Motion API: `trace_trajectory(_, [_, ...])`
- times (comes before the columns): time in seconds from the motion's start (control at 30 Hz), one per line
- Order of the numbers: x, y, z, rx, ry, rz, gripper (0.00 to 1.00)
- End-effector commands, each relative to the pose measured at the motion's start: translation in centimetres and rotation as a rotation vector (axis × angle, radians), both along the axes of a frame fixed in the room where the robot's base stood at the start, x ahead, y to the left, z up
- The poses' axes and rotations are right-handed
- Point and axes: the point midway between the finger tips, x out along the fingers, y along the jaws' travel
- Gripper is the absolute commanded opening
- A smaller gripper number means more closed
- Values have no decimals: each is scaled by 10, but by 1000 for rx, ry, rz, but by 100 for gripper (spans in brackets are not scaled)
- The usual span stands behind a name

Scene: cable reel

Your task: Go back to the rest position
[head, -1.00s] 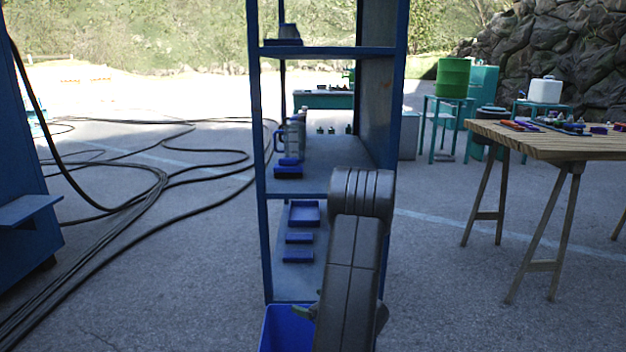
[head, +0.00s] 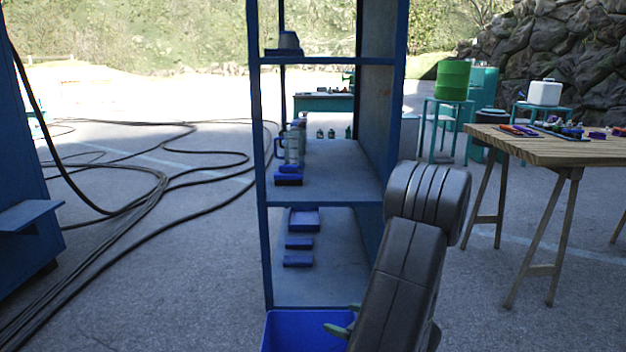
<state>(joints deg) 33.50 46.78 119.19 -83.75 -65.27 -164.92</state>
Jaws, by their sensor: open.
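My arm rises in front of the shelf's lower right side in the head view. My gripper (head: 343,320) shows only in part at the bottom, with green fingertips beside the arm link. It is open, and nothing shows between the fingers. It is over or in front of the right part of a blue bin (head: 290,330); I cannot tell its exact height. The rest of the gripper is hidden behind my arm.
A blue shelf unit (head: 264,220) stands just ahead, holding jugs (head: 291,148) and small blue trays (head: 298,242). A wooden trestle table (head: 535,150) with tools is at right. Black cables (head: 150,195) lie on the ground at left. Open pavement lies between shelf and table.

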Motion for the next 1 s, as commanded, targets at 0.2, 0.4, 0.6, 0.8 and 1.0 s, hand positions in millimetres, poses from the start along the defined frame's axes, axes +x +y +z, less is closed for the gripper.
trace_trajectory(0.2, [0,0,0,0,0,0,80])
trace_trajectory(0.4, [5,6,-4,0,0,3,80])
trace_trajectory(0.6, [22,23,-15,-1,1,5,80])
trace_trajectory(0.8, [43,43,-27,-1,0,4,80])
trace_trajectory(1.0, [64,64,-40,-1,1,5,80])
